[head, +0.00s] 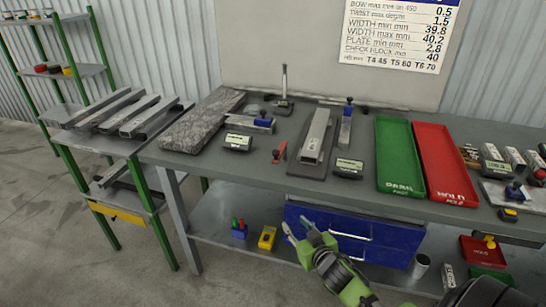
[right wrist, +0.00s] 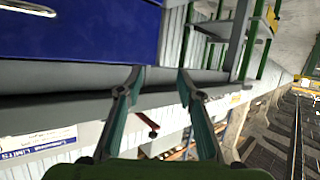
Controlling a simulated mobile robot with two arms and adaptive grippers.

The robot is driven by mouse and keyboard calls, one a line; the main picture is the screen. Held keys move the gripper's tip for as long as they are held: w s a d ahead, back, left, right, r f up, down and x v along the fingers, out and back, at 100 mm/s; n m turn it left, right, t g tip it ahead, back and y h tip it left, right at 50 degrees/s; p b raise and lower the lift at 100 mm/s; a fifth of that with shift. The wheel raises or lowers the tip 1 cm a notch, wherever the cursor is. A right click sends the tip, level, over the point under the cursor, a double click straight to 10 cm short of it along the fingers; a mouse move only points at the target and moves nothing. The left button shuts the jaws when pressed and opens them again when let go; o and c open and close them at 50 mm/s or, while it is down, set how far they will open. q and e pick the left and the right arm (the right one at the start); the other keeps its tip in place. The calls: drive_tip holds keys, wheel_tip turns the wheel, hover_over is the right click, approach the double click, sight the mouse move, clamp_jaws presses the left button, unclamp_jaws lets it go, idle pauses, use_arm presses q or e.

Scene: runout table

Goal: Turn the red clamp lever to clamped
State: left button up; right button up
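The red clamp lever (head: 280,152) is a small red handle on the grey table top, between the granite slab and the plate with a metal bar. My right gripper (head: 297,226) is in front of the table, below its top and near the blue drawers, well apart from the lever. In the right wrist view my right gripper (right wrist: 160,78) has its two fingers spread with nothing between them. A small red piece with a dark end shows beyond the fingers there; I cannot tell if it is the lever. My left gripper is not in view.
Blue drawers (head: 355,233) hang under the table (head: 262,180). A granite slab (head: 203,120) lies left of the lever, a metal bar (head: 316,135) right of it. Green tray (head: 399,155) and red tray (head: 445,163) stand further right. A yellow box (head: 267,238) sits on the lower shelf.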

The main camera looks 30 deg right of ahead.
sight(278, 154)
wheel_tip(278, 154, up, 19)
drive_tip(key=w+t, duration=0.2)
drive_tip(key=t, duration=0.2)
drive_tip(key=w, duration=0.4)
drive_tip(key=w+d+p, duration=0.1)
drive_tip(key=w, duration=0.4)
drive_tip(key=w+d, duration=0.1)
drive_tip(key=w, duration=0.3)
drive_tip(key=shift+w+d+f, duration=0.2)
drive_tip(key=shift+w+f, duration=0.1)
drive_tip(key=shift+f, duration=0.05)
clamp_jaws()
